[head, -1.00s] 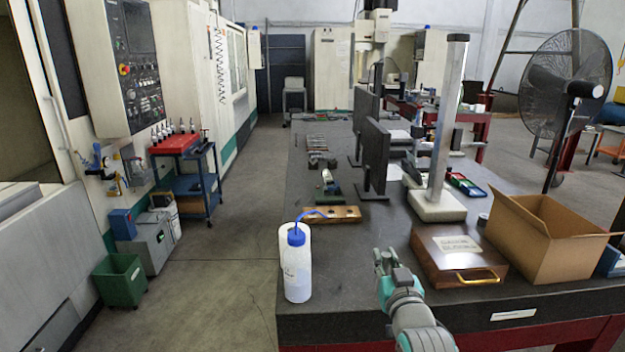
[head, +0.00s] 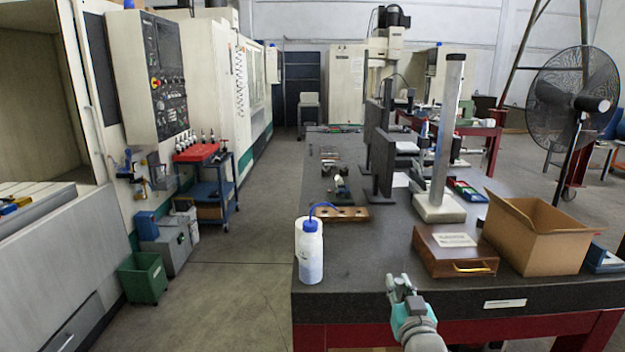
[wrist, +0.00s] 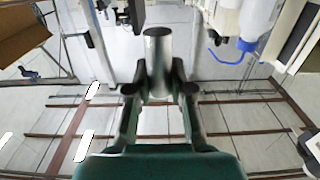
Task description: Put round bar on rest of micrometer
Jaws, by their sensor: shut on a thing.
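My gripper (head: 402,284) is in front of the near edge of the bench in the head view. In the wrist view my gripper (wrist: 158,88) is shut on a shiny metal round bar (wrist: 158,48), which sticks out beyond the fingertips. The bar is hard to make out in the head view. A small item with a greenish part (head: 341,188) stands on the bench behind the wooden block; it may be the micrometer, but it is too small to tell. Its rest cannot be made out.
On the dark bench (head: 370,262) stand a wash bottle (head: 309,255), a wooden block with holes (head: 345,213), a wooden case (head: 452,255), a cardboard box (head: 540,240), a tall column on a pale base (head: 440,208) and dark upright plates (head: 383,165).

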